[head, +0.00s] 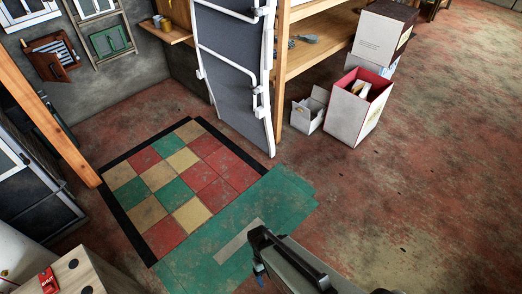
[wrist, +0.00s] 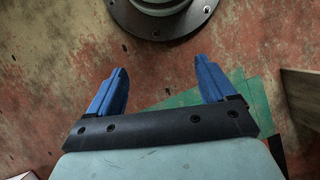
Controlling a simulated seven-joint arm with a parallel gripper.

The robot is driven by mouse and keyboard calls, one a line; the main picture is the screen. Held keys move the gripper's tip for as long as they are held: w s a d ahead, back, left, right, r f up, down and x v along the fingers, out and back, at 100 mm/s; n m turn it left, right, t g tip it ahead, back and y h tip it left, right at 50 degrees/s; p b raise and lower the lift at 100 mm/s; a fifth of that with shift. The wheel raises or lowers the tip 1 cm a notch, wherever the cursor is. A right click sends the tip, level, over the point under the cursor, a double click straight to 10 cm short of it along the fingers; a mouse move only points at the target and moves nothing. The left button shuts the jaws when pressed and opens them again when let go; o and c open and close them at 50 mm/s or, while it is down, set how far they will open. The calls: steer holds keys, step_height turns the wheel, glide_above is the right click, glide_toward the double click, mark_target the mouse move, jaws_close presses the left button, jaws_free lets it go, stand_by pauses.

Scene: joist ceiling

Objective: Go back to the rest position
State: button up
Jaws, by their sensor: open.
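My gripper (wrist: 160,88) shows in the wrist view with its two blue fingers spread apart. Nothing is between them. Beyond the fingers lies the worn red floor, with a green patch (wrist: 257,97) on the right. In the head view my arm comes in at the bottom middle, over the green edge of the floor. A small blue part of my gripper (head: 258,272) shows there at its left side; the fingertips are not clear in that view.
A checkered tile mat (head: 172,187) lies on the floor at left. A white-framed grey panel (head: 232,75) stands behind it. Open boxes (head: 352,112) stand beside a wooden shelf (head: 318,45). A wooden block (head: 78,275) is at bottom left. The floor at right is clear.

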steer(key=s+d+f+m+g+y, duration=0.1)
steer(key=s+d+m, duration=0.1)
steer(key=d, duration=0.4)
steer(key=s+d+f+m+g+y, duration=0.1)
steer(key=s+d+f+m, duration=0.1)
steer(key=d, duration=0.5)
steer(key=shift+s+d+m+y, duration=0.3)
steer(key=shift+s+m, duration=0.15)
steer(key=shift+m, duration=0.45)
